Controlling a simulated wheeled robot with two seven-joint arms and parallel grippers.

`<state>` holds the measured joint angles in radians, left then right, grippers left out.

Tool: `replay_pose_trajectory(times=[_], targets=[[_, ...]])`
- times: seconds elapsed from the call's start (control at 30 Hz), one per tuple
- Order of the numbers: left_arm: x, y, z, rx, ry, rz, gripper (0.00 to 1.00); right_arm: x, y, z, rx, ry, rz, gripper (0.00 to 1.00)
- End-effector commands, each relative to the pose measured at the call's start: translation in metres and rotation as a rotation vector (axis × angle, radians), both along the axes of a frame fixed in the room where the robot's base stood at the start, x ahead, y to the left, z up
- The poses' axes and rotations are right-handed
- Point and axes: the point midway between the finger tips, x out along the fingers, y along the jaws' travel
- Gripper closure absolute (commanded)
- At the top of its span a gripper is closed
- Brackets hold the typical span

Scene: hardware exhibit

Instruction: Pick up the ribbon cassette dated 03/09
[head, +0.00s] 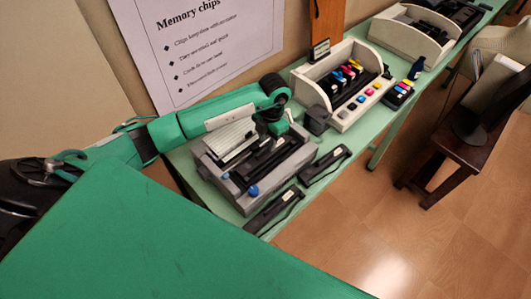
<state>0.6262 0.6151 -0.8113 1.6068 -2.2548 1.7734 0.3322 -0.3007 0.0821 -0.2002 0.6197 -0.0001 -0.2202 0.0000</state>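Two long black ribbon cassettes lie on the pale green table in front of the grey printer (212,172): a right one (325,166) and a left one (274,210). A similar black part (258,160) sits inside the open printer. Any date on them is too small to read. My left gripper (273,128) hangs over the back right of the printer, apart from the two cassettes on the table. Its fingertips are too small and dark to tell open from shut. My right gripper is not in view.
A white printer (343,117) with colored cartridges stands right of the grey one, a small black box (317,121) between them. Another pale machine (410,35) is farther back. A dark wooden chair (455,155) stands at right. A "Memory chips" poster (205,50) hangs behind.

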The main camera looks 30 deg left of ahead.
Motion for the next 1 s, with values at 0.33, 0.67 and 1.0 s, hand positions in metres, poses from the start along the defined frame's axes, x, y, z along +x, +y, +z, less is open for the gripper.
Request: replay_pose_trajectory(times=[0.33, 0.67, 1.0], targets=[[-0.006, 0.004, -0.036, 0.0, 0.002, 0.0, 0.65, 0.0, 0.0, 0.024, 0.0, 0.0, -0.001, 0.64], [-0.006, 0.004, -0.038, 0.0, 0.001, 0.0, 0.85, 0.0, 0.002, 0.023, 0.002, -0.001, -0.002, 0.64], [-0.005, 0.004, -0.037, 0.0, 0.0, 0.0, 1.0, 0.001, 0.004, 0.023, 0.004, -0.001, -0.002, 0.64]])
